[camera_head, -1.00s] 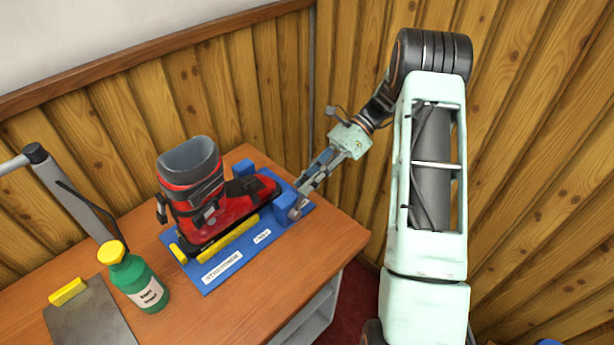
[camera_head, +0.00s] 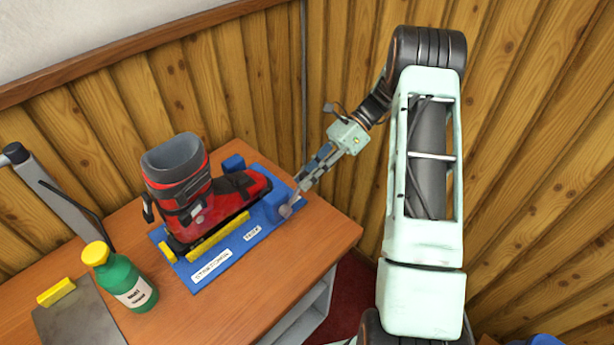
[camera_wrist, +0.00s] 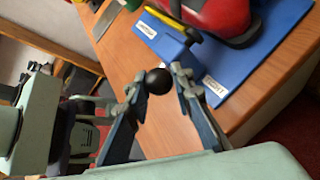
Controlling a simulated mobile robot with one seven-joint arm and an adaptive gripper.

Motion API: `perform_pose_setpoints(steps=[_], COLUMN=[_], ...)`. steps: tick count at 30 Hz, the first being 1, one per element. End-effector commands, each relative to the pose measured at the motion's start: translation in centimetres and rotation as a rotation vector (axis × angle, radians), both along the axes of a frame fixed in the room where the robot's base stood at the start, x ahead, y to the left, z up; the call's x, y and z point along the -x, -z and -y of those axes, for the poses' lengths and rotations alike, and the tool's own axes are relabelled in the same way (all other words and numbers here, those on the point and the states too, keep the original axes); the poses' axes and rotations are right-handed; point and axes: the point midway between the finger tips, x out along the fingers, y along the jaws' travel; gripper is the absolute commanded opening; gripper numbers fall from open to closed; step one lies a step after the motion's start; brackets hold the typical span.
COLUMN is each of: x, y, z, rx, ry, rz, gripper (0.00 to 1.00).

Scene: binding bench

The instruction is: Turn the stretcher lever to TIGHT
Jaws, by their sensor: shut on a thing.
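The blue stretcher (camera_head: 216,252) lies on the bench with a red and grey boot (camera_head: 190,195) standing on it. Its front edge carries two white labels: a longer one (camera_head: 211,265) that seems to read STRETCHER, and a smaller one (camera_head: 253,233), too small to read surely. My gripper (camera_head: 289,207) is at the stretcher's right end, beside the blue end block (camera_head: 270,207). In the wrist view, a black ball knob (camera_wrist: 158,81), which looks like the lever's end, sits between the fingertips, and my gripper is shut on it. The lever's shaft is hidden.
A green bottle with a yellow cap (camera_head: 130,283) and a grey plate (camera_head: 85,315) with a yellow block (camera_head: 56,291) are at the bench's left. The wooden bench top (camera_head: 285,255) is clear in front of the stretcher. Wood-panelled walls (camera_head: 270,110) close in behind.

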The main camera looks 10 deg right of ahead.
Motion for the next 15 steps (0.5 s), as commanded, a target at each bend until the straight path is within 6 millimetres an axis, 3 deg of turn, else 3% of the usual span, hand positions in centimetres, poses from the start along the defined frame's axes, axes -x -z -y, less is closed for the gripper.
perform_pose_setpoints(steps=[3, 4, 8, 15], x=[-0.10, -0.09, -0.07, -0.04], y=[0.32, 0.32, 0.25, 0.12], z=[0.06, 0.05, 0.01, -0.01], rx=[0.007, 0.007, 0.005, 0.002], ry=[0.002, 0.002, 0.001, 0.001], rz=[0.003, 0.003, 0.002, 0.001], gripper=[0.00, 0.23, 0.37, 0.39])
